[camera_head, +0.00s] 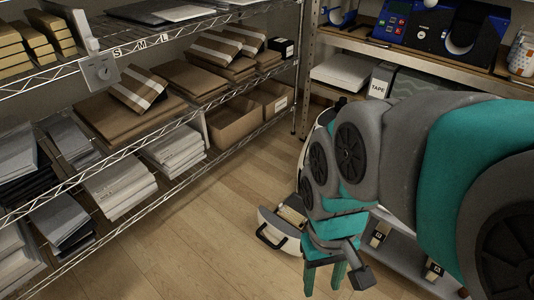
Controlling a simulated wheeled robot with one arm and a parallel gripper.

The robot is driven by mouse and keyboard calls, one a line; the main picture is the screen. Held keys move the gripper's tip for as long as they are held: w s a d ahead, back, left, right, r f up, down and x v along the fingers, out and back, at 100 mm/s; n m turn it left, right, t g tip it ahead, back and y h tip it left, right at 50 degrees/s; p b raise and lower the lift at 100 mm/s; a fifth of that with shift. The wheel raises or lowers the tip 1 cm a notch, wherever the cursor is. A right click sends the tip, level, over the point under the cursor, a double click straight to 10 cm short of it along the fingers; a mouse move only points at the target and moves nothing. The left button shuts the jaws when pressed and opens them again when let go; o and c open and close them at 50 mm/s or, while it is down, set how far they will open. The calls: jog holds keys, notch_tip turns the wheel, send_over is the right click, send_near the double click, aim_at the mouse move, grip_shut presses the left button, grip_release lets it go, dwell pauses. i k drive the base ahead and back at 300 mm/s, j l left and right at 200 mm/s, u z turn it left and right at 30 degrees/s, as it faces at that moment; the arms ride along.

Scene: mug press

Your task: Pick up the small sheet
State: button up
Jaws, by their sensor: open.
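My gripper (324,278) hangs low at the bottom centre, over the floor. Its two teal fingers are apart with nothing visible between them. Flat brown cardboard pieces lie in stacks on the middle level of the wire rack, below the letters S, M and L. The stack nearest the S (125,117) has a piece with a pale stripe on top. More striped brown pieces (214,47) lie farther back. White and grey sheet stacks (118,184) lie on the lower level. I cannot tell which is the small sheet. My gripper is well apart from all of these.
The wire rack (172,127) fills the left side. Open brown boxes (233,122) stand at its far end. A second shelf (455,61) at the back right holds blue devices and a tape box (380,82). Wooden floor (205,225) lies clear between rack and arm.

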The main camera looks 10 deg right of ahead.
aim_at(291, 215)
jog(key=i+j+z, duration=0.1)
jog(key=z, duration=0.25)
jog(key=i+j+z, duration=0.1)
jog(key=j+z, duration=0.4)
jog(key=z, duration=0.2)
jog(key=i, duration=0.05)
